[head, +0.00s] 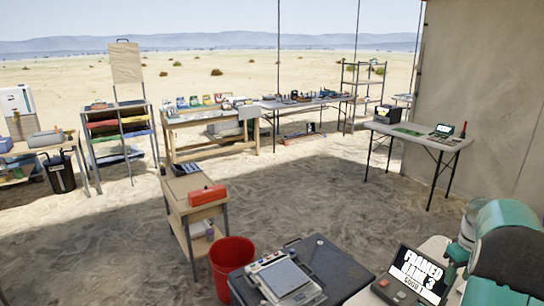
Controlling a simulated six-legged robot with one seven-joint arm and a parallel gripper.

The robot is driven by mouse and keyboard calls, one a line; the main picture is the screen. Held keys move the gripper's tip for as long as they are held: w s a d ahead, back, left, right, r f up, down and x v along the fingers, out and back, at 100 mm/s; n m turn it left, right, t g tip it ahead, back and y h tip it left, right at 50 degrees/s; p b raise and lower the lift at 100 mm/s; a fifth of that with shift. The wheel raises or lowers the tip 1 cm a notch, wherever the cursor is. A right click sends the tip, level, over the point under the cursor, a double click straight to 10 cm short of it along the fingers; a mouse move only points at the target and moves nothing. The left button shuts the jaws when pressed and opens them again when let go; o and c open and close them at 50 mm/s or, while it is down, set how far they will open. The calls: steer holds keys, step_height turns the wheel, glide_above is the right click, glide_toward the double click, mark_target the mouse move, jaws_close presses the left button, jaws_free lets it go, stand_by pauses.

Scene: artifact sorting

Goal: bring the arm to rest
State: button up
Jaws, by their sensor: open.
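My gripper does not show in the head view, so neither its fingers nor anything near them can be seen. A rounded teal and dark shape enters at the lower right corner; I cannot tell whether it is part of my arm.
Close in front are a dark case (330,262) with a grey device (284,279), a display (418,272) and a red bucket (232,262). A red toolbox (207,195) sits on a narrow bench. A folding table (420,139) stands right by a canvas wall (487,90). Sand between is open.

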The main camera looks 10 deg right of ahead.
steer(key=a+r+t, duration=0.1)
steer(key=a+r, duration=0.4)
steer(key=a, duration=0.4)
steer(key=s+a+r+t+h, duration=0.1)
steer(key=a+r, duration=0.3)
steer(key=a, duration=0.6)
steer(key=a+r+t, duration=0.1)
steer(key=a+r, duration=0.4)
steer(key=a, duration=0.4)
steer(key=s+a+f+t+y, duration=0.1)
steer(key=s+a+t, duration=0.1)
steer(key=s+a, duration=1.3)
steer(key=a, duration=0.3)
